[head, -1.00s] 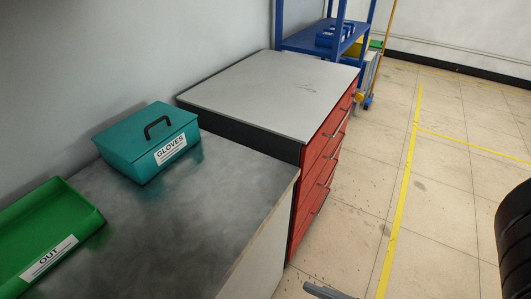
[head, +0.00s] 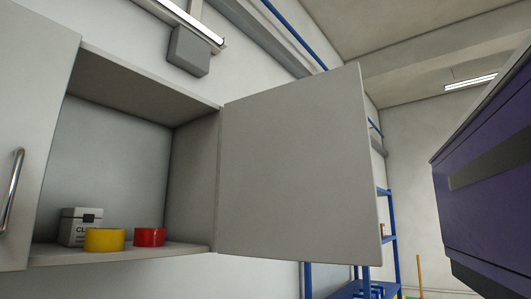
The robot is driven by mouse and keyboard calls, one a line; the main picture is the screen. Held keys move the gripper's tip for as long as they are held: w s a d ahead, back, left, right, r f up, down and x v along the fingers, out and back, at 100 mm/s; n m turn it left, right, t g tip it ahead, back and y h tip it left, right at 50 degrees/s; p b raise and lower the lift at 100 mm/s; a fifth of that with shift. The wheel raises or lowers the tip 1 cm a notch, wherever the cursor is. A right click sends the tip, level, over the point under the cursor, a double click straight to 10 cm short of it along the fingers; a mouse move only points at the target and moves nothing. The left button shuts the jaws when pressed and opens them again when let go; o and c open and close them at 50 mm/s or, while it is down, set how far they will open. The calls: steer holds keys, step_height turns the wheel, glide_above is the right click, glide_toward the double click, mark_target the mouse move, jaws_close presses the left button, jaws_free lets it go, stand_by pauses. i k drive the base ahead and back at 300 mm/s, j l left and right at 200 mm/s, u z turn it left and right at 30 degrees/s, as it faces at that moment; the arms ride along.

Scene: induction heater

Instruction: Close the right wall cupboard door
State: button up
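The right wall cupboard door (head: 302,170) stands wide open in the head view, swung out to the right on its hinge side by the cupboard. The open cupboard (head: 208,180) shows its inside, with a white box (head: 78,230), a yellow tape roll (head: 104,240) and a red tape roll (head: 150,237) on its bottom shelf (head: 110,253). The door's handle is not visible from this side. My gripper is not in view.
The left cupboard door (head: 32,120) is shut and has a metal bar handle (head: 11,190). A blue shelf rack (head: 387,215) stands behind the open door. A large purple body with a dark band (head: 490,175) fills the right edge.

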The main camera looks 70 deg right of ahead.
mark_target(298, 179)
steer(key=l+u, duration=0.25)
steer(key=k+l+u, duration=0.1)
steer(key=l+u, duration=0.15)
steer(key=l, duration=0.2)
steer(key=k+l+u, duration=0.1)
steer(key=l+u, duration=0.15)
steer(key=k+l, duration=0.15)
steer(key=l, duration=0.25)
steer(key=k+l+u, duration=0.1)
steer(key=l, duration=0.35)
steer(key=k+l, duration=0.2)
steer(key=l, duration=0.2)
steer(key=k+l, duration=0.15)
steer(key=l, duration=0.25)
steer(key=k+l+u, duration=0.1)
steer(key=l, duration=0.3)
steer(key=k+l, duration=0.2)
steer(key=l, duration=0.2)
steer(key=k+l+u, duration=0.1)
steer(key=l, duration=0.3)
steer(key=k, duration=0.1)
